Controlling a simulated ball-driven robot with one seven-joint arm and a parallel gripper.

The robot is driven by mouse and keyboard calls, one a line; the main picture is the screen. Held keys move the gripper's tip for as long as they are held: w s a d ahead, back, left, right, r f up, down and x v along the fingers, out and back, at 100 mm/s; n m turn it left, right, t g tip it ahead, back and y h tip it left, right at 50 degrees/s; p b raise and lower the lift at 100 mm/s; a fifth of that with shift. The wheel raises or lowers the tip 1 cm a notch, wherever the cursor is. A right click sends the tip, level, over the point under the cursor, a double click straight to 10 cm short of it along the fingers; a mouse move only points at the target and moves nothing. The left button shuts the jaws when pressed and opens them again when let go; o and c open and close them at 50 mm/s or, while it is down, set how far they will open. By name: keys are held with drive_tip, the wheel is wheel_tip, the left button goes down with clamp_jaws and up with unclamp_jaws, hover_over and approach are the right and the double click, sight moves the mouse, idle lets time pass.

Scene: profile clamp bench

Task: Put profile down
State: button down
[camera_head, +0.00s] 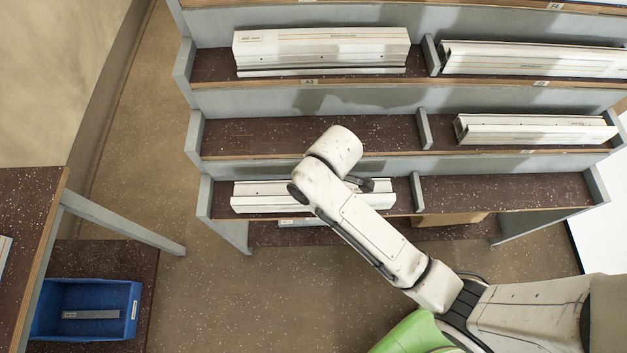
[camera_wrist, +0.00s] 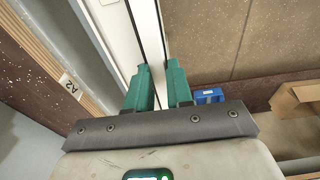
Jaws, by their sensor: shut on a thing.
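A long white profile (camera_head: 258,197) is in the left bay of the lowest shelf (camera_head: 222,208) in the head view; my arm covers part of it. In the wrist view the white profile (camera_wrist: 118,40) runs up the picture from between the green fingers of my gripper (camera_wrist: 159,72). The fingers are shut on it. The gripper's fingers are hidden behind my arm in the head view. The shelf edge with label A2 (camera_wrist: 69,84) runs beside the profile in the wrist view. I cannot tell whether the profile rests fully on the shelf.
A divider (camera_head: 416,192) separates this bay from the empty right bay (camera_head: 500,192). The middle shelf's left bay (camera_head: 255,137) is empty; a profile (camera_head: 535,130) lies to its right. More profiles (camera_head: 320,50) lie above. A blue bin (camera_head: 50,290) stands on the floor at left.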

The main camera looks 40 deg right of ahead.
drive_tip(key=w+f, duration=0.1)
drive_tip(key=w+d+f, duration=0.1)
drive_tip(key=shift+f, duration=0.35)
drive_tip(key=shift+w+f, duration=0.1)
drive_tip(key=shift+f, duration=1.45)
drive_tip(key=shift+f, duration=0.15)
drive_tip(key=c, duration=1)
unclamp_jaws()
